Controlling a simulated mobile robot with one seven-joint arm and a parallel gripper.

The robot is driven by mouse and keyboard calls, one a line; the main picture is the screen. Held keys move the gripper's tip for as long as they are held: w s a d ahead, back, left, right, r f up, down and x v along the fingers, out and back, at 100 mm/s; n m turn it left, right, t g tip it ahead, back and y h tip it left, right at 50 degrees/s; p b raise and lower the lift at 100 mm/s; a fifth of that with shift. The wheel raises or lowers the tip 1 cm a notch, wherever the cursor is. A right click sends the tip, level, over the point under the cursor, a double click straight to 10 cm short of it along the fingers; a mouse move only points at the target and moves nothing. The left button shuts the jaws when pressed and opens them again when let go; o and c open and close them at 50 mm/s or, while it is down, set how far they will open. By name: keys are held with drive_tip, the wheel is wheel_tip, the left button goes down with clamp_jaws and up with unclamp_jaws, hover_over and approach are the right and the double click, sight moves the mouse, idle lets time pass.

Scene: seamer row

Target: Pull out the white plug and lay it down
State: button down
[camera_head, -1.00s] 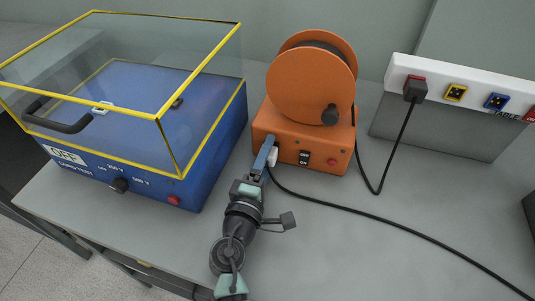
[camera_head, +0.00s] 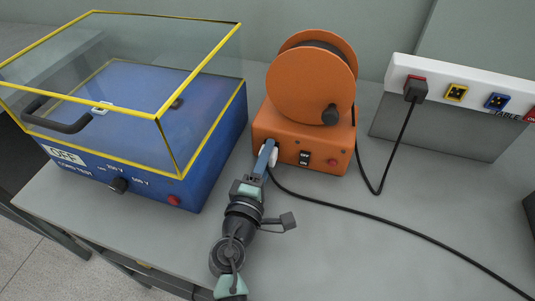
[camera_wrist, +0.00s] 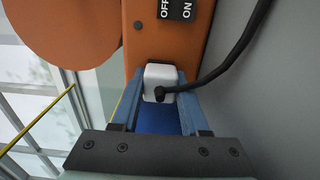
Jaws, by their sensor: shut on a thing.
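The white plug (camera_wrist: 160,77) sits between the two blue fingers of my gripper (camera_wrist: 158,100) in the wrist view, with a black cord leaving its near face. In the head view my gripper (camera_head: 266,158) reaches the front of the orange reel unit (camera_head: 280,129), and a bit of the white plug (camera_head: 274,156) shows beside the fingers. The fingers are shut on the plug. The plug is against or very close to the unit's front face; I cannot tell whether its pins are in the socket.
A blue tester (camera_head: 211,150) with a clear yellow-edged lid stands left of my arm. A white socket strip (camera_head: 437,83) with a black plug (camera_head: 415,91) is at the right. The black cord (camera_head: 400,232) crosses the grey table (camera_head: 350,260), otherwise clear there.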

drive_tip(key=shift+s, duration=0.1)
idle(0.3)
drive_tip(key=shift+v, duration=2.9)
